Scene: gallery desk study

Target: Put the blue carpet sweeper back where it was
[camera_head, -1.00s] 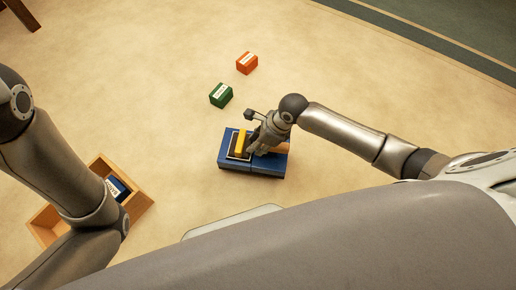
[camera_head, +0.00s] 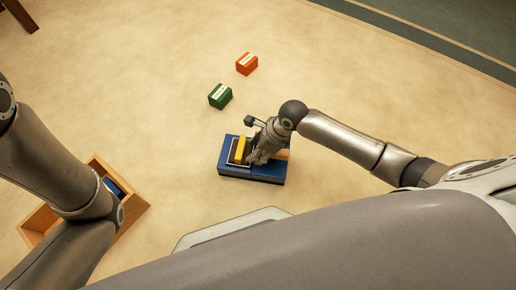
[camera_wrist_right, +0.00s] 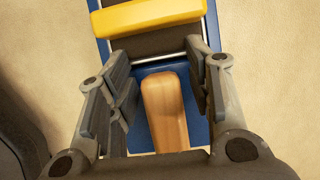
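The blue carpet sweeper (camera_head: 233,173) lies flat on the floor at the middle of the head view. It has a yellow bar, a dark panel and a wooden handle (camera_wrist_right: 165,110). My right gripper (camera_head: 256,158) is at the sweeper's top, over its right part. In the right wrist view, its two fingers (camera_wrist_right: 163,98) stand apart on either side of the wooden handle, with gaps visible at both sides. The yellow bar (camera_wrist_right: 150,15) lies beyond the fingertips. My left arm shows at the left of the head view, but its gripper does not.
A green block (camera_head: 220,96) and an orange block (camera_head: 247,63) stand on the floor beyond the sweeper. An open wooden box (camera_head: 133,212) with a blue item inside is at the left, partly hidden by my left arm. Floor to the right of the blocks is clear.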

